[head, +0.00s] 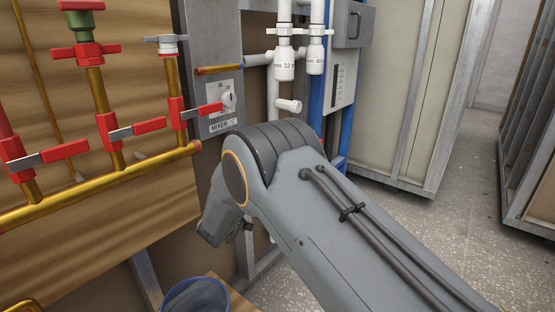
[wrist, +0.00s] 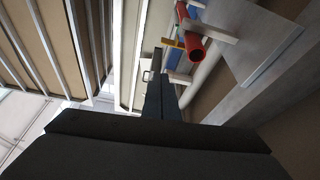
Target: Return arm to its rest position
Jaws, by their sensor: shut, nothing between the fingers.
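My arm reaches across the head view from the lower right and bends down at a dark ribbed joint. My gripper (wrist: 157,70) shows in the wrist view as dark, narrow fingers beyond a wide black body. The fingers are shut and hold nothing. In the head view the fingers are not clearly visible; only the wrist end shows, left of the joint, in front of the wall and above a blue bucket (head: 196,297).
Brass pipes (head: 110,178) with red valve handles (head: 137,129) line the wooden panel at left. A mixer panel (head: 222,108) and white pipes (head: 284,62) stand behind the arm. A red pipe end (wrist: 195,52) shows near the fingers. Floor (head: 405,235) is open at right between pods.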

